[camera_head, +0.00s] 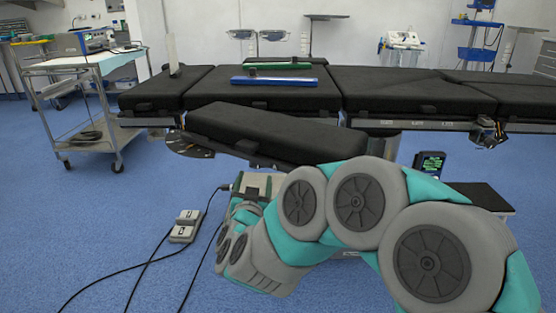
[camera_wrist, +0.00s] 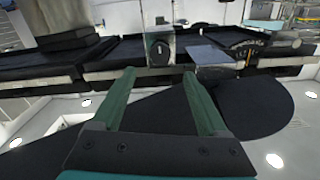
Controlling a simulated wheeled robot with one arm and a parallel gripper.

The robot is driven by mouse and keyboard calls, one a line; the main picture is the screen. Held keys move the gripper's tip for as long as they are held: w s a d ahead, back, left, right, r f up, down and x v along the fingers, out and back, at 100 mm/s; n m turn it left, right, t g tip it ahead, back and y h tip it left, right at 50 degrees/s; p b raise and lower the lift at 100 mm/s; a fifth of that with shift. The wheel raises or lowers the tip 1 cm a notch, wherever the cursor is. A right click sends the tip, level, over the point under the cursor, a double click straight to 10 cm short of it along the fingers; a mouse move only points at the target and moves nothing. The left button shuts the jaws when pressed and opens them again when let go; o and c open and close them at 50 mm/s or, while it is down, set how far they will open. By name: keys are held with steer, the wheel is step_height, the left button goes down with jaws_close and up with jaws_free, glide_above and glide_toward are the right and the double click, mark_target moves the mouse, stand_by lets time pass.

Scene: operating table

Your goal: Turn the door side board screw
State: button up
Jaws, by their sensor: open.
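The operating table (camera_head: 390,95) has black pads and spans the head view. A black padded side board (camera_head: 275,132) juts out low along its near side. My gripper (camera_head: 254,180) is below this board, at the end of my raised arm. In the wrist view, my gripper (camera_wrist: 160,72) has two green fingers spread apart with nothing between them. A dark round knob (camera_wrist: 160,49), perhaps the screw, shows on a pale plate beyond the fingertips, apart from them. In the head view I cannot make out the screw.
A blue bar (camera_head: 287,81) and a green bar (camera_head: 280,66) lie on the table. A grey foot pedal (camera_head: 185,226) with cables is on the floor at left. A trolley (camera_head: 88,60) stands far left. The floor at front left is otherwise open.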

mark_target(257, 166)
steer(key=shift+w, duration=3.85)
steer(key=shift+d, duration=0.1)
jaws_close()
